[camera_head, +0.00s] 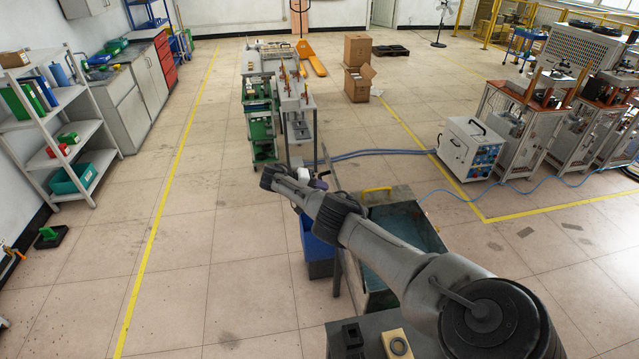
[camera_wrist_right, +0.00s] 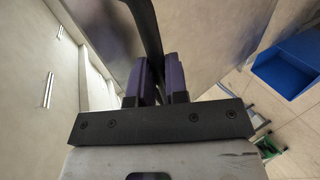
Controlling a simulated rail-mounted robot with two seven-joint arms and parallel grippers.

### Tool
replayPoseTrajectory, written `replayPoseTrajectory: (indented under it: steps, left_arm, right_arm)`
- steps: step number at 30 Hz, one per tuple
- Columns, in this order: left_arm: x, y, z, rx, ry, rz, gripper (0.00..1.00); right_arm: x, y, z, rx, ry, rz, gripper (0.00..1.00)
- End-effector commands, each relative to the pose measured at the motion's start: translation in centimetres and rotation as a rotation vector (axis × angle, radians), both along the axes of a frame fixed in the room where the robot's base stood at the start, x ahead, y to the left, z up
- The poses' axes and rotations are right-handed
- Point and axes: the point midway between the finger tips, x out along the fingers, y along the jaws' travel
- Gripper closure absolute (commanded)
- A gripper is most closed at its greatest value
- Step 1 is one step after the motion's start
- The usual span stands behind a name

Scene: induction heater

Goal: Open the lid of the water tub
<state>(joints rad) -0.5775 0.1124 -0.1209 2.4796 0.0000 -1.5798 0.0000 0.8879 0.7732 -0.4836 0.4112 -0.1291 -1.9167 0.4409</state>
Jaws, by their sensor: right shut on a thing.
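The water tub (camera_head: 431,231) stands in front of me with its teal inside showing, partly covered by my right arm. A thin grey panel, seemingly its lid (camera_head: 338,269), stands about upright along the tub's left side, seen nearly edge-on. In the right wrist view, my right gripper (camera_wrist_right: 159,78) has its purple fingers shut on a black bar handle (camera_wrist_right: 148,35), in front of a grey panel face (camera_wrist_right: 205,35). In the head view the right gripper (camera_head: 318,182) is small and partly hidden by my wrist. My left gripper is not in view.
A blue bin (camera_head: 319,248) stands left of the panel; it also shows in the right wrist view (camera_wrist_right: 290,65). A yellow handle (camera_head: 376,190) is at the tub's far rim. A green-and-grey cart (camera_head: 260,130) stands beyond.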

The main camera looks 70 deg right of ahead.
Motion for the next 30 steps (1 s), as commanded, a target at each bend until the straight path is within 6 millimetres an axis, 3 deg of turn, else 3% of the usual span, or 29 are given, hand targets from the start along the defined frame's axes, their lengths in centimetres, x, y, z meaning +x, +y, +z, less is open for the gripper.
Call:
replayPoseTrajectory:
  steps: [1,18,19,21,27,30]
  left_arm:
    - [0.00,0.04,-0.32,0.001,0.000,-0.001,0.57]
    - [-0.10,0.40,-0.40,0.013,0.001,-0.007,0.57]
    - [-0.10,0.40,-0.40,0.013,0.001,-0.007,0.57]
    - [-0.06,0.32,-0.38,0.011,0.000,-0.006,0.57]
    - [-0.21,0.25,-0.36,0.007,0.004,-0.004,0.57]
    - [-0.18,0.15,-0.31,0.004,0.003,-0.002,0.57]
  right_arm:
    - [-0.31,0.27,-1.22,0.013,0.004,-0.005,1.00]
    - [-0.43,0.39,-1.43,0.013,0.005,-0.017,1.00]
    - [-0.44,0.38,-1.43,0.013,0.005,-0.017,0.84]
    - [-0.45,0.36,-1.38,0.013,0.005,-0.017,0.78]
    - [-0.36,0.32,-1.08,0.009,0.004,-0.017,0.60]
    - [-0.33,0.30,-0.96,0.008,0.003,-0.017,0.60]
